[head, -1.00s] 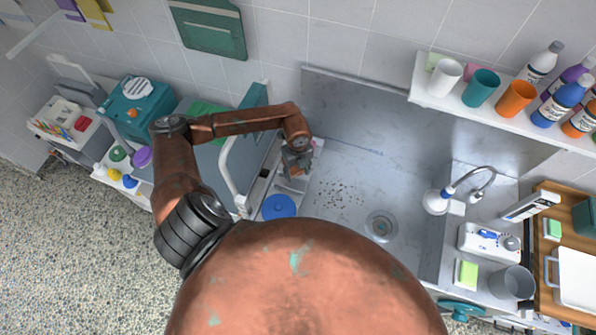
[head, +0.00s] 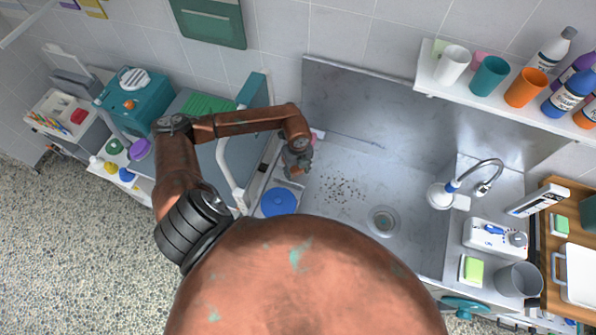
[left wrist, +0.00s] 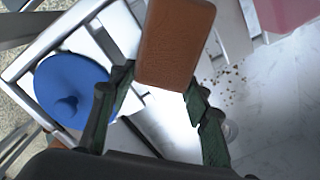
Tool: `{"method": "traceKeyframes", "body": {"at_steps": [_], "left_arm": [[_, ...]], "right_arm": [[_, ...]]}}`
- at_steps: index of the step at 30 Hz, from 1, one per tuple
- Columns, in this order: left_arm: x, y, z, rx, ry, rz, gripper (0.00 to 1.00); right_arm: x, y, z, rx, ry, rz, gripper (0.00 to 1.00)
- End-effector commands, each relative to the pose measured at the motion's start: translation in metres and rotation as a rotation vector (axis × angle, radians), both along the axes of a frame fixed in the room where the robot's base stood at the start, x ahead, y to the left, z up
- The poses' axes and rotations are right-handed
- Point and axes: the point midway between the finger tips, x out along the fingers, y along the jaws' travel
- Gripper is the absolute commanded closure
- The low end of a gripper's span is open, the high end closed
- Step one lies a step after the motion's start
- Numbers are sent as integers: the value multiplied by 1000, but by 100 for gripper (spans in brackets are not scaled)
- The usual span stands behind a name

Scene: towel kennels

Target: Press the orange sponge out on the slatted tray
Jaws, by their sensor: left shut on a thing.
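The orange-brown sponge (left wrist: 175,45) is held between the green-padded fingers of my left gripper (left wrist: 155,95) in the left wrist view. In the head view my left gripper (head: 297,168) hangs over the left edge of the sink, and only a small bit of the sponge shows there. A pale, light-rimmed tray (left wrist: 35,52) lies below the gripper in the left wrist view. The sponge looks held above it; I cannot make out contact. My right gripper is not in view.
A round blue lid (head: 279,201) lies close to the gripper and also shows in the left wrist view (left wrist: 72,90). The sink basin (head: 345,225) to the right holds dark crumbs and a drain. A faucet (head: 485,175) and a cup shelf (head: 430,85) stand further right.

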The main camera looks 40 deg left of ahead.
Motion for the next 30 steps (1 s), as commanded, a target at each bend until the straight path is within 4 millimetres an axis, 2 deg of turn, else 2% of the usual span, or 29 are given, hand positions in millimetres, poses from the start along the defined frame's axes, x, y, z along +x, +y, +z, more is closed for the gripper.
{"method": "traceKeyframes", "body": {"at_steps": [30], "left_arm": [[0, 0, -6, 0, 0, 0, 75]], "right_arm": [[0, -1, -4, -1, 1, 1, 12]]}}
